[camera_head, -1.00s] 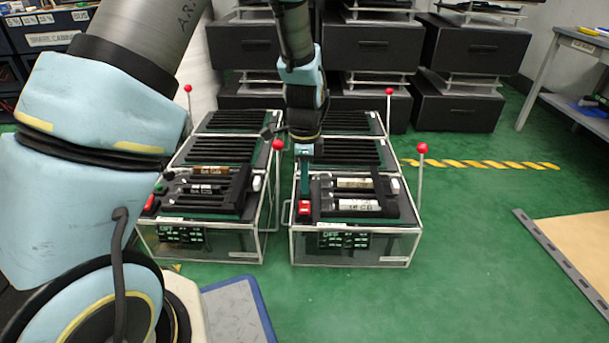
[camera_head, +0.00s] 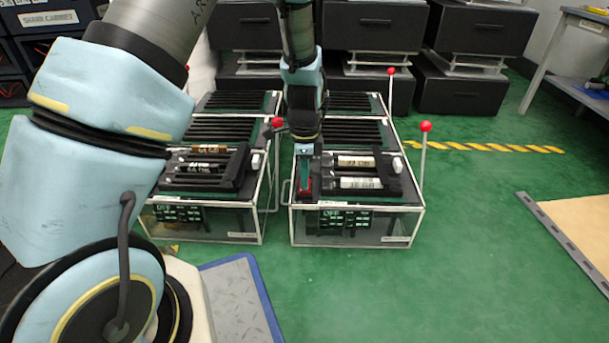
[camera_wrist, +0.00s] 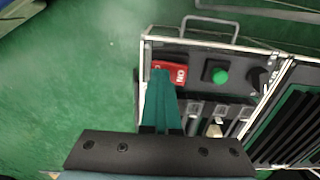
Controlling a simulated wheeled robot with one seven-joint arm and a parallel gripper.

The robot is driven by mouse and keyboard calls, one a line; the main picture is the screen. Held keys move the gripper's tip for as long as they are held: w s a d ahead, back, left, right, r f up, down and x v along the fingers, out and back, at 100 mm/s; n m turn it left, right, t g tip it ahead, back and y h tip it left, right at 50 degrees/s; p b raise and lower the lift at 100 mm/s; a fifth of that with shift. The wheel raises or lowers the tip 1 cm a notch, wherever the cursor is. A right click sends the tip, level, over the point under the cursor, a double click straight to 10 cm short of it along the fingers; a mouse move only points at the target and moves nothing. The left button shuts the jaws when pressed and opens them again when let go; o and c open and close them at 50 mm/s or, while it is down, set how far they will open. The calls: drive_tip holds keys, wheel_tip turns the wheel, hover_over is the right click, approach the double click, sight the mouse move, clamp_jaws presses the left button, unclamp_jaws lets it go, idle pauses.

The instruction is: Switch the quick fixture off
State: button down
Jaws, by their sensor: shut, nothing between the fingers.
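The fixture (camera_head: 357,240) on the near right is a clear-sided box with a black top. Its front display (camera_head: 345,217) carries lettering that looks like OFF. A red rocker switch (camera_wrist: 180,72) marked ON sits at the box's edge in the wrist view, beside a round green button (camera_wrist: 220,76). My gripper (camera_wrist: 160,76) is shut and empty, its teal fingertips over one end of the red switch and hiding part of it. I cannot tell whether they touch. In the head view my gripper (camera_head: 304,185) points down at the fixture's left edge and mostly covers the switch.
A similar fixture (camera_head: 215,228) stands just left, with a narrow gap between. Red-knobbed levers (camera_head: 425,126) rise beside the fixtures. A black knob (camera_wrist: 258,78) and metal handle (camera_wrist: 210,22) lie near the switch.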

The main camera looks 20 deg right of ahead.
drive_tip(key=shift+f+b, duration=0.2)
drive_tip(key=shift+b, duration=0.15)
drive_tip(key=shift+w+d+r+p, duration=0.15)
drive_tip(key=shift+w+d+p, duration=0.15)
drive_tip(key=shift+w+p, duration=0.35)
drive_tip(key=shift+w, duration=0.1)
wheel_tip(320, 180, up, 14)
drive_tip(key=p, duration=0.9)
drive_tip(key=shift+w+d, duration=0.1)
